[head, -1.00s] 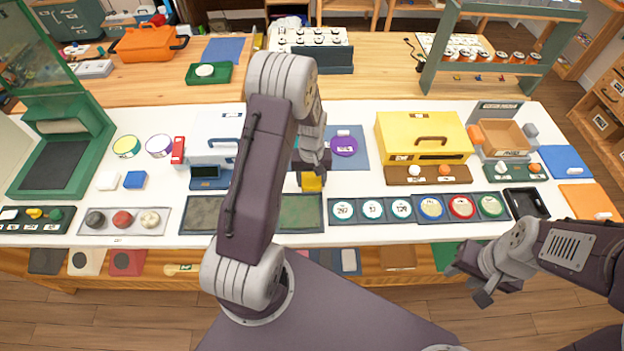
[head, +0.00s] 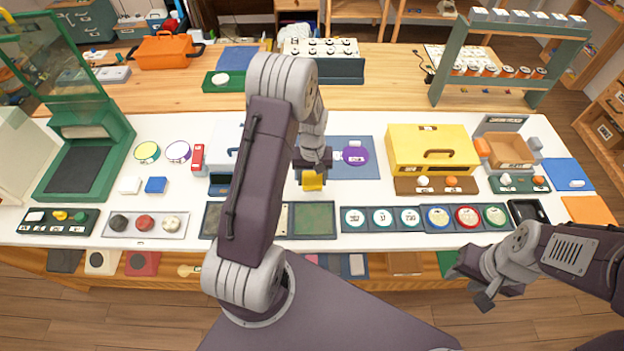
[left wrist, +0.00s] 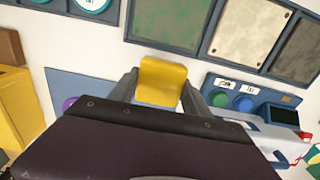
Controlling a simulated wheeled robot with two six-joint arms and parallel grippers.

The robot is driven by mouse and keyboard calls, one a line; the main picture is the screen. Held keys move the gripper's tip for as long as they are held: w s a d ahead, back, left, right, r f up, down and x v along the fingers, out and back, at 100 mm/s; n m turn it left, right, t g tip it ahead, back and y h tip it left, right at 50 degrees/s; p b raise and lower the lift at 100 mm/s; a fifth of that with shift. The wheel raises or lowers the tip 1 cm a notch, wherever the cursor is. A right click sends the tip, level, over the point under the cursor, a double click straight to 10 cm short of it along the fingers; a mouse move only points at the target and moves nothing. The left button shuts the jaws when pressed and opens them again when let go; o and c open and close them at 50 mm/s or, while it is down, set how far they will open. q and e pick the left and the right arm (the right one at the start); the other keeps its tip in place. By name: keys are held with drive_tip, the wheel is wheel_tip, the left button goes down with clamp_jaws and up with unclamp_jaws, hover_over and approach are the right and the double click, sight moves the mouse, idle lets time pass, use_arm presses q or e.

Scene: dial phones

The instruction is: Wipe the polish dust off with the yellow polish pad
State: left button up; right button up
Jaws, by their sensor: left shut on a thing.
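My left gripper (head: 312,172) is shut on the yellow polish pad (head: 312,182). The pad also shows between the fingers in the left wrist view (left wrist: 162,82). It is over the white table top, just behind a row of framed plates. The green plate (head: 313,219) is speckled and lies in front of the pad; it also shows in the left wrist view (left wrist: 168,20). Beside it are a pale, spotted plate (left wrist: 248,32) and a dark plate (left wrist: 302,48). My left arm hides part of this row in the head view. My right gripper (head: 466,286) is open and empty, off the table's front edge.
A yellow box (head: 432,148) stands right of the pad, and a blue mat with a purple disc (head: 355,156) lies behind it. Round number dials (head: 382,218) lie right of the plates. A tray of three balls (head: 145,224) is at the left.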

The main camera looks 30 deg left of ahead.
use_arm(q)
wheel_tip(320, 180, up, 2)
drive_tip(key=shift+a+p, duration=0.1)
drive_tip(key=shift+p, duration=0.5)
drive_tip(key=shift+r, duration=0.25)
